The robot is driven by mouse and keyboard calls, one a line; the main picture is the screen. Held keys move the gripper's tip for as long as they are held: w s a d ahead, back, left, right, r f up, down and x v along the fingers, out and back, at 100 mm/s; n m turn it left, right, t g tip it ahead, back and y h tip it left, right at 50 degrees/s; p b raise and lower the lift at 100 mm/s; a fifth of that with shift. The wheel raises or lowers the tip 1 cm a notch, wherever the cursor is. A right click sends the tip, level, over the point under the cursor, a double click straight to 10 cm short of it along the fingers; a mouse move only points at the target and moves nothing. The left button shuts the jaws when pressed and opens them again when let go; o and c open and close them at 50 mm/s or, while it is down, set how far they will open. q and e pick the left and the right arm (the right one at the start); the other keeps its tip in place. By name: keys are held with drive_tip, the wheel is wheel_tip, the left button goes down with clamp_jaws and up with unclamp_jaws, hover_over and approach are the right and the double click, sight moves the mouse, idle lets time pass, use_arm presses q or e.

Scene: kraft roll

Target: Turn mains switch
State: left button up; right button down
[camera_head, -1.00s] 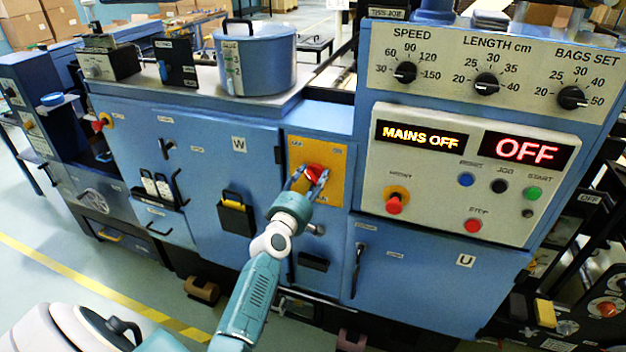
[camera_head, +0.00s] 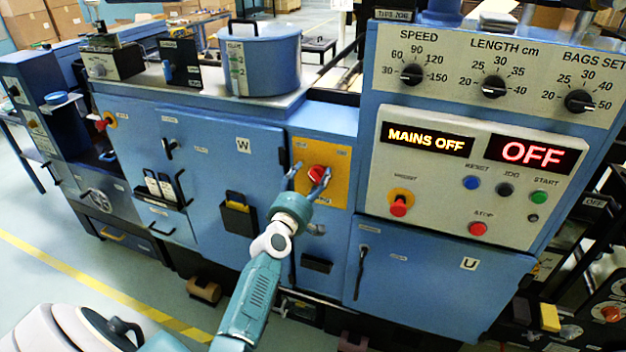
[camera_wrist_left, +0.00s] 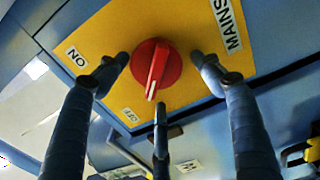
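The red mains switch (camera_head: 317,173) sits on a yellow plate (camera_head: 338,193) on the machine's front. It also shows in the left wrist view (camera_wrist_left: 156,68), where its white pointer mark is at the lower end, close to the OFF label (camera_wrist_left: 130,114) and away from the ON label (camera_wrist_left: 76,56). My left gripper (camera_head: 308,180) is open in front of the plate. In the left wrist view its fingers (camera_wrist_left: 160,80) stand spread around the switch, two at the sides and one below, with visible gaps at the sides. My right gripper is not in view.
The display (camera_head: 427,139) reads MAINS OFF, and the one beside it (camera_head: 532,153) reads OFF. A red button (camera_head: 399,205) and other controls sit right of the plate. A blue pot (camera_head: 262,60) stands on the ledge above. A door handle (camera_head: 361,270) projects below right.

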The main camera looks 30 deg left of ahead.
use_arm(q)
drive_tip(key=shift+s+d+f, duration=0.15)
drive_tip(key=shift+s+d, duration=0.05)
drive_tip(key=shift+d, duration=0.1)
drive_tip(key=v, duration=1.1)
drive_tip(key=shift+s+a, duration=0.2)
drive_tip(key=shift+s, duration=0.1)
